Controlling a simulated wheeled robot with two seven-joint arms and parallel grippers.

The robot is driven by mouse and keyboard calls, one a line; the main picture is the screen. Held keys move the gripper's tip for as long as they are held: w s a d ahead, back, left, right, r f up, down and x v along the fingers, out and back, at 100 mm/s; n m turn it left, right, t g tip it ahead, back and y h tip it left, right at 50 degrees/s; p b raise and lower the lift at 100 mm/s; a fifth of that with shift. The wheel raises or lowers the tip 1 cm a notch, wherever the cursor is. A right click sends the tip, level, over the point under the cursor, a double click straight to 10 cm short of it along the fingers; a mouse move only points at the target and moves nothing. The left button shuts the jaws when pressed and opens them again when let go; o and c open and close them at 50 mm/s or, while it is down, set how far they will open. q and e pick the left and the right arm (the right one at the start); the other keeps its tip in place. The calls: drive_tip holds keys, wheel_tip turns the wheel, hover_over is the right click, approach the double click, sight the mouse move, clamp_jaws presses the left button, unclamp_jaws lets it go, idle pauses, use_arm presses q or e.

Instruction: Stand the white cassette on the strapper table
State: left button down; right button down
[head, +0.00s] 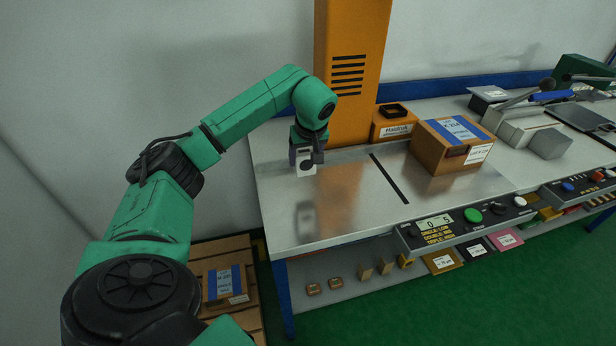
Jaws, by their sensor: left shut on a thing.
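The white cassette (305,169) is a small white block with a dark round spot, at the back left of the strapper table (335,216). My left gripper (306,153) is above it, pointing down and shut on it. The cassette is upright and close to the metal table top; I cannot tell whether its bottom touches. The gripper's fingers hide the cassette's upper part. My right gripper is not in view.
An orange column (352,60) rises just behind the gripper. A cardboard box (453,145) stands right of the dark slot (388,178). A small orange holder (394,122) is at the back. The table's front left is bare.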

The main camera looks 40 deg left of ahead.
sight(305, 175)
use_arm(q)
wheel_tip(305, 175, down, 7)
drive_tip(key=shift+s+p, duration=0.15)
drive_tip(key=shift+p, duration=0.25)
drive_tip(key=shift+f, duration=0.1)
unclamp_jaws()
drive_tip(key=b+v, duration=0.2)
drive_tip(key=v, duration=1)
